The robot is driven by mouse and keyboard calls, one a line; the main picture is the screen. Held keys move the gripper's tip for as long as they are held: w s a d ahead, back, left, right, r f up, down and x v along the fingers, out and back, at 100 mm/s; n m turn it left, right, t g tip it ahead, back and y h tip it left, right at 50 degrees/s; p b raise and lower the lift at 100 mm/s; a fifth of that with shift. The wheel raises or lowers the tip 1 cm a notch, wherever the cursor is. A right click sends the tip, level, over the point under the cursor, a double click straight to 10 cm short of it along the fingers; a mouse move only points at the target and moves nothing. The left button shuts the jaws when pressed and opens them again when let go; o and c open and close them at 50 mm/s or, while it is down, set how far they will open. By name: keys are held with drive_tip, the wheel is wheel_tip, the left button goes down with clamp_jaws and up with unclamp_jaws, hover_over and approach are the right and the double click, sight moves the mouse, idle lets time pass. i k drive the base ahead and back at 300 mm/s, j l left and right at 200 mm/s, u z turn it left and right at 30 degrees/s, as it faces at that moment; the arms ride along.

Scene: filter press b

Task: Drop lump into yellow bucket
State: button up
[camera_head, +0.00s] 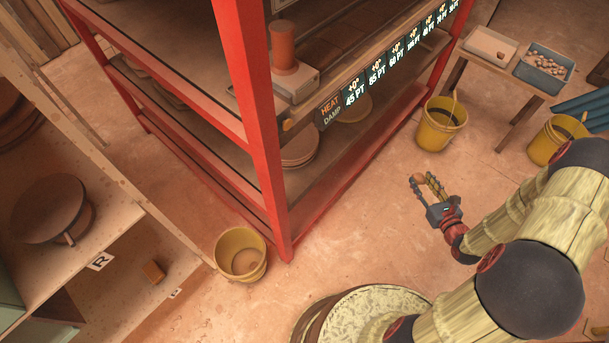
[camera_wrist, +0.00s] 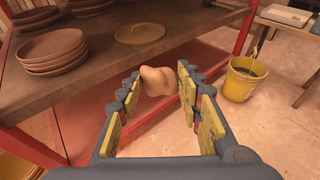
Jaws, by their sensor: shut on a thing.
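A tan clay lump (camera_head: 416,178) is held at the fingertips of my gripper (camera_head: 425,182), above open floor. In the wrist view the pale, rounded lump (camera_wrist: 158,81) sits between the yellow-padded fingers of my gripper (camera_wrist: 160,88). One yellow bucket (camera_head: 427,134) stands beyond my gripper, by the red rack's right end; a yellow bucket also shows at the right of the wrist view (camera_wrist: 238,91). A second yellow bucket (camera_head: 238,276) stands at the rack's front left corner, with brownish contents. A third yellow bucket (camera_head: 541,150) stands at the right, partly behind my arm.
The red-framed rack (camera_head: 259,120) holds stacked plates (camera_head: 299,149) and lit labels along its edge. A small table (camera_head: 506,90) at the upper right bears trays. A round drum (camera_head: 375,306) stands in front, partly hidden by my arm. Floor between rack and drum is clear.

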sight(246, 258)
drive_tip(key=k+j+z, duration=0.1)
drive_tip(key=j, duration=0.35)
drive_tip(key=k+j+z, duration=0.1)
drive_tip(key=k+j, duration=0.15)
drive_tip(key=j, duration=0.2)
drive_tip(key=k+j+z, duration=0.1)
drive_tip(key=j, duration=0.35)
drive_tip(key=k+j+z, duration=0.1)
drive_tip(key=k+j, duration=0.2)
drive_tip(key=k+j+z, duration=0.15)
drive_tip(key=j, duration=0.95)
drive_tip(key=k+j, duration=0.15)
drive_tip(key=j, duration=0.45)
drive_tip(key=z, duration=0.05)
